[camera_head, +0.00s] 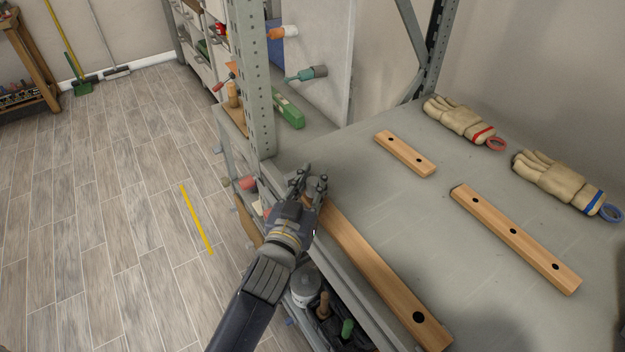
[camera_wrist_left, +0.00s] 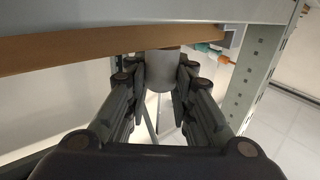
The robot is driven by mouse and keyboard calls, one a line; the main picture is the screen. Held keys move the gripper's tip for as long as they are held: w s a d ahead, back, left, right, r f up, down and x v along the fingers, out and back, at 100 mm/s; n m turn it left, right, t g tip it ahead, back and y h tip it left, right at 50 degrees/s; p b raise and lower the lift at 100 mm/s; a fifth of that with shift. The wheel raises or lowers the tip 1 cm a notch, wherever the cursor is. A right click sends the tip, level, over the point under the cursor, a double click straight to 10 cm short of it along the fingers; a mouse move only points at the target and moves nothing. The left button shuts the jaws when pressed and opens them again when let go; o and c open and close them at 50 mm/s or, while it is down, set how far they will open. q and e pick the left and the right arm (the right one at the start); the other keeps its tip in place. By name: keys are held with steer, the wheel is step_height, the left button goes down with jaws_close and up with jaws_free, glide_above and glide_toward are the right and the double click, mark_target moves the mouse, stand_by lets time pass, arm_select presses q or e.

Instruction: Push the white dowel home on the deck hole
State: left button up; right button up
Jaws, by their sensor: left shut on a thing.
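My left gripper (camera_head: 311,182) is at the far-left end of a long wooden strip (camera_head: 375,262) on the rack's grey shelf. In the left wrist view, its fingers (camera_wrist_left: 160,95) are shut on a pale grey cylinder, which I take for the white dowel (camera_wrist_left: 160,68). The dowel's top end meets or overlaps the wooden strip (camera_wrist_left: 70,52) there; I cannot tell how far it is seated. The strip's near end has an open dark hole (camera_head: 418,317). Any hole at the gripper's end is hidden. My right gripper is not in view.
A short strip (camera_head: 405,153) and a longer strip (camera_head: 515,238), both with dark holes, lie on the shelf. Two pairs of gloves (camera_head: 462,120) (camera_head: 558,180) lie at the back right. A grey upright post (camera_head: 258,90) stands just beyond my gripper. The shelf between the strips is clear.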

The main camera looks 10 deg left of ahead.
arm_select(q)
steer(key=shift+f, duration=0.2)
steer(key=o, duration=1)
steer(key=s, duration=0.4)
steer(key=s+a, duration=0.1)
steer(key=s, duration=0.7)
steer(key=shift+a, duration=0.2)
